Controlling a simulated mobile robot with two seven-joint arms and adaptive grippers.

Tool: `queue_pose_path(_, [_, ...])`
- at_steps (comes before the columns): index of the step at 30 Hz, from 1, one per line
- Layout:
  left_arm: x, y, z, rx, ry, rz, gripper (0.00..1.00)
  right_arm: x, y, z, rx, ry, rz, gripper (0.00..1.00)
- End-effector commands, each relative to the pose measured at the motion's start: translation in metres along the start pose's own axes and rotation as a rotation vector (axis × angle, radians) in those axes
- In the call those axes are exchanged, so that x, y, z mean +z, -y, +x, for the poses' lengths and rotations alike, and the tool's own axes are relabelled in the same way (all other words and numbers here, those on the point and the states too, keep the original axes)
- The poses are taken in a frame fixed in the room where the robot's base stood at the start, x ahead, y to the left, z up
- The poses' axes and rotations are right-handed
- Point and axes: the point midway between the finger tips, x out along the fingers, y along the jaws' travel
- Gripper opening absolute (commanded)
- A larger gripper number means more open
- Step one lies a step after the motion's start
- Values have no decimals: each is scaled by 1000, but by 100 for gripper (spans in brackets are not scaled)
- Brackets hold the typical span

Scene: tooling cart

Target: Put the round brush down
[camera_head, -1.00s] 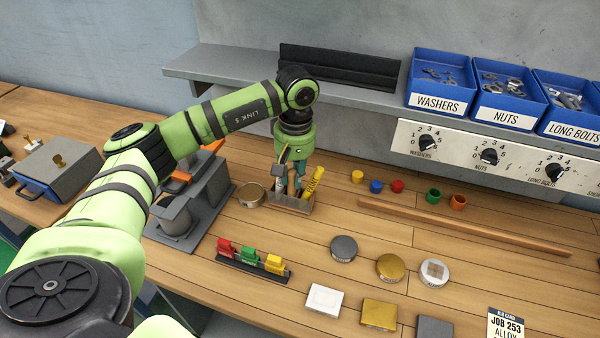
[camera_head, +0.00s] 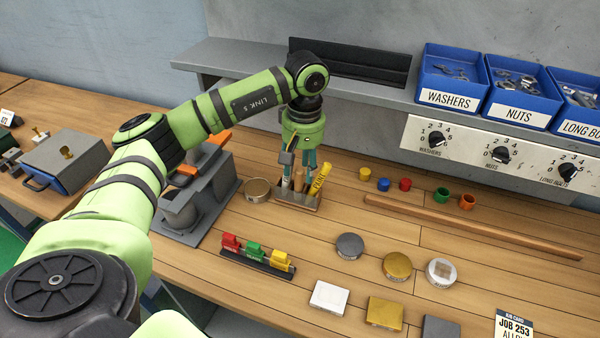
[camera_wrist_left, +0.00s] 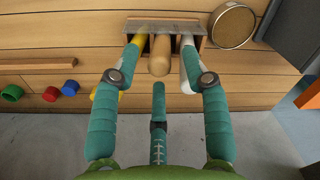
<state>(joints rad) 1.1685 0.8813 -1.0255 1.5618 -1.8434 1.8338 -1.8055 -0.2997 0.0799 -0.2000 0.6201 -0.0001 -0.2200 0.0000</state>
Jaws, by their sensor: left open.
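A small wooden holder (camera_head: 298,204) stands on the bench with several upright tools in it; it also shows in the wrist view (camera_wrist_left: 166,22). A round wooden handle (camera_wrist_left: 160,56), apparently the round brush, stands in its middle; its lower end is hidden. A yellow-handled tool (camera_head: 319,181) and a white-handled one (camera_wrist_left: 189,52) stand on either side of it. My left gripper (camera_head: 298,170) is open above the holder, pointing down. Its teal fingers are on both sides of the wooden handle, with visible gaps. My right gripper is not in view.
A round tin (camera_head: 257,190) and a grey fixture (camera_head: 203,195) stand close left of the holder. Small coloured cups (camera_head: 405,184) and a long wooden strip (camera_head: 470,226) lie to the right. A rack of coloured blocks (camera_head: 257,254) is in front. The shelf (camera_head: 230,60) is behind.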

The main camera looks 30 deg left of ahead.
Motion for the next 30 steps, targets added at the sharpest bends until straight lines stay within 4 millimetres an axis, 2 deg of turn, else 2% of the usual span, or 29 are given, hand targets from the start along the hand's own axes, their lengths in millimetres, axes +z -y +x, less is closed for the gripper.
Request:
queue_pose_path(1, [-2,-1,-4,4,-3,0,46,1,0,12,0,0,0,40])
queue_pose_path(3, [-4,0,-16,4,-3,-1,46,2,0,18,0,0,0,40])
queue_pose_path(10, [-4,2,-44,1,1,0,46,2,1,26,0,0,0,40])
queue_pose_path(27, [-4,2,-49,-1,2,0,46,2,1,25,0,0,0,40])
queue_pose_path(30, [-4,3,-58,0,1,0,46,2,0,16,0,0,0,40])
